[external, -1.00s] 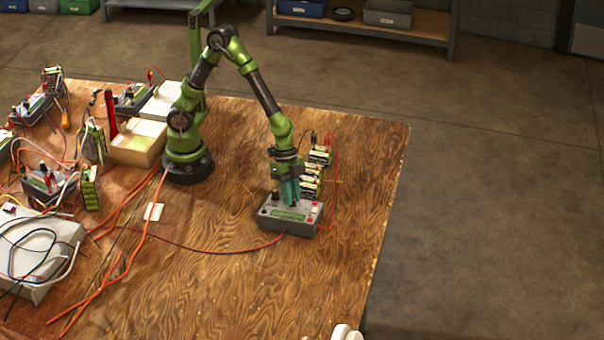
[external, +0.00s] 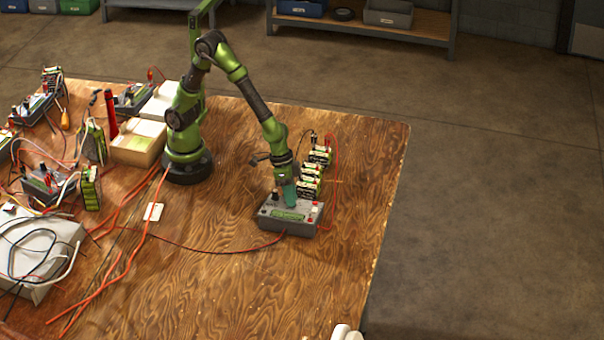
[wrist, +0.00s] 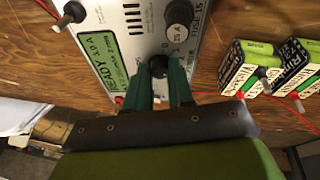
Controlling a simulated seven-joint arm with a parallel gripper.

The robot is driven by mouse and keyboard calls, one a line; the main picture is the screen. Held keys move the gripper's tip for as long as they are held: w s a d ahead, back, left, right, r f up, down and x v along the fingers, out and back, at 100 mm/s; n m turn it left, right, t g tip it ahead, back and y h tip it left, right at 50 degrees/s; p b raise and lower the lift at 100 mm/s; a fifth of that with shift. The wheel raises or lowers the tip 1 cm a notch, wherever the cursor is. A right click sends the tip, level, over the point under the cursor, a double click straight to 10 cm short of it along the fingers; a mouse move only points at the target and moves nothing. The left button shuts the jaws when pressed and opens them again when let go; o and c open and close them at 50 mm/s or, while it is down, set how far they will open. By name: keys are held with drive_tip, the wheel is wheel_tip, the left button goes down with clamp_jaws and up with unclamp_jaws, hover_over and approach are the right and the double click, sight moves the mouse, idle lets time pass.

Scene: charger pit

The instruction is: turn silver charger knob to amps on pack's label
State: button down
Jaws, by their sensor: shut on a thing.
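The silver charger (external: 302,230) sits near the right side of the wooden table. In the wrist view the charger (wrist: 120,60) shows a green display (wrist: 98,58) reading "READY" and what looks like 3.0 A. My gripper (external: 290,204) is over the charger's top. Its teal fingertips (wrist: 160,76) are shut on a dark knob (wrist: 158,64), which they partly hide. The battery packs (external: 308,188) stand behind the charger. Two packs (wrist: 248,65) show in the wrist view, with label print tilted and too small to read surely.
A second black knob (wrist: 179,13), near print like "FUSE 15", stands close to my fingers. A red cable (external: 333,185) loops right of the packs. Other chargers, packs and cables crowd the table's left. The front middle of the table is clear.

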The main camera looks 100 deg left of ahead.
idle(0.3)
drive_tip(key=c, duration=1)
unclamp_jaws()
drive_tip(key=v, duration=1.7)
drive_tip(key=shift+w, duration=0.15)
